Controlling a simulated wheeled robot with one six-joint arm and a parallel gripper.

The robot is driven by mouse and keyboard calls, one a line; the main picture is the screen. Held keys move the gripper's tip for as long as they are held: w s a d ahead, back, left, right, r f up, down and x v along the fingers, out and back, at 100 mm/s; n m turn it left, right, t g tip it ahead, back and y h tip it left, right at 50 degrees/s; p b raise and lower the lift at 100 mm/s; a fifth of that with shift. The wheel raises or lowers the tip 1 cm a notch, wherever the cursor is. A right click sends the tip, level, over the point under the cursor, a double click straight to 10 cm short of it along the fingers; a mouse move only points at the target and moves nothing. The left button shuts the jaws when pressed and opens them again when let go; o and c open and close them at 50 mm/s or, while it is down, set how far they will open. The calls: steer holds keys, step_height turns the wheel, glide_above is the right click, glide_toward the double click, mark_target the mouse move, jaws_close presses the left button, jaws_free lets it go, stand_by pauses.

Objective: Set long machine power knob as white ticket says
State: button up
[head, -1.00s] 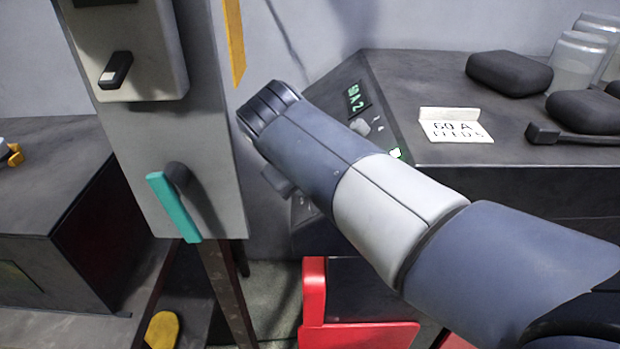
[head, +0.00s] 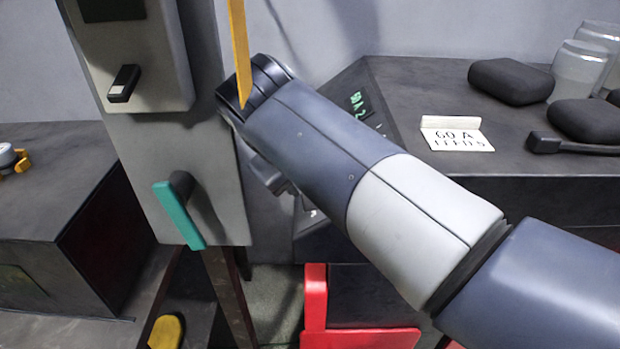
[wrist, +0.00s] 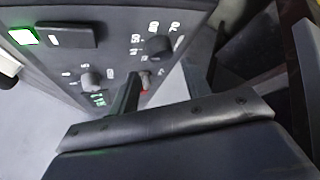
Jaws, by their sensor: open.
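The white ticket (head: 457,140) stands on the dark machine top and reads "60 A", with a less clear line below. In the wrist view, the panel carries a dark knob (wrist: 157,46) with a printed number scale, a smaller knob (wrist: 91,79) beside green digits, and a small control (wrist: 145,79) with a red mark. My gripper (wrist: 162,88) is open close to the panel, its fingers near the small control. Contact cannot be told. In the head view my arm hides it.
A black block (wrist: 68,36) and lit green button (wrist: 23,37) are on the panel.

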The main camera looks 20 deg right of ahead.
steer(key=shift+s+a+r, duration=0.25)
steer(key=shift+s+r, duration=0.05)
steer(key=shift+r, duration=0.3)
